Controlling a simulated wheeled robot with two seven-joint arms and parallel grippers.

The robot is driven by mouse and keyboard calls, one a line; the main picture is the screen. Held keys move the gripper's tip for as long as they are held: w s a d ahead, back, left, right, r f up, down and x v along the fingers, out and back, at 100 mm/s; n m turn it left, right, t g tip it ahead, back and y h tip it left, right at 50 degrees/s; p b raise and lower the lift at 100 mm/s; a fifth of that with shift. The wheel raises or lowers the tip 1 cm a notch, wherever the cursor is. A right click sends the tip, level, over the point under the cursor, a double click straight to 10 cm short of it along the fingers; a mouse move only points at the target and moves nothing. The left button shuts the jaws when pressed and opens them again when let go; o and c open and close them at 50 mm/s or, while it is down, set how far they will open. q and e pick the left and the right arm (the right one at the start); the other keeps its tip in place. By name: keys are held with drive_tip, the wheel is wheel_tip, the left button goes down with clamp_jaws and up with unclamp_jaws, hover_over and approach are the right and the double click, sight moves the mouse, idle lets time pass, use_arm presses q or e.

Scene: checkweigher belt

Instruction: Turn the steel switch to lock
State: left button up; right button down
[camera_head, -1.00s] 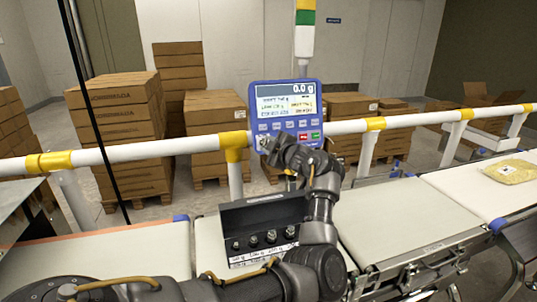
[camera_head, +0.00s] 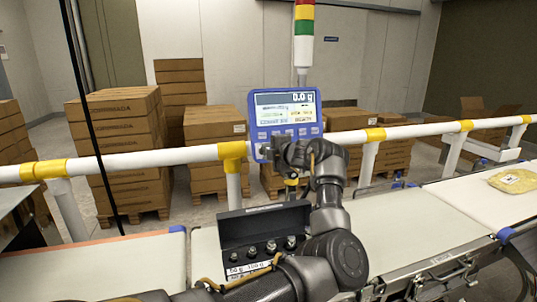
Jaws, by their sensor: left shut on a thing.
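The blue weighing indicator (camera_head: 287,108) stands on a post behind the white rail, and its display reads 0.0 g. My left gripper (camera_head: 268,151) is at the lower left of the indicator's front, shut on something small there. The steel switch is hidden by the gripper, so its position cannot be read. My left arm comes up from the bottom and covers the lower right of the indicator. My right gripper is not in view.
A black box of weights (camera_head: 262,240) stands open on the belt (camera_head: 395,228) beside my left arm. A white rail with yellow joints (camera_head: 150,160) runs across. A yellow bag (camera_head: 513,181) lies on the right belt. Stacked cartons (camera_head: 115,140) stand behind.

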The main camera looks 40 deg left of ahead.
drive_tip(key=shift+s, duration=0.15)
use_arm(q)
drive_tip(key=o, duration=1)
drive_tip(key=b+v, duration=0.2)
drive_tip(key=v, duration=0.8)
drive_tip(key=shift+s+d+b, duration=0.15)
drive_tip(key=shift+d+b, duration=0.15)
drive_tip(key=shift+d, duration=0.1)
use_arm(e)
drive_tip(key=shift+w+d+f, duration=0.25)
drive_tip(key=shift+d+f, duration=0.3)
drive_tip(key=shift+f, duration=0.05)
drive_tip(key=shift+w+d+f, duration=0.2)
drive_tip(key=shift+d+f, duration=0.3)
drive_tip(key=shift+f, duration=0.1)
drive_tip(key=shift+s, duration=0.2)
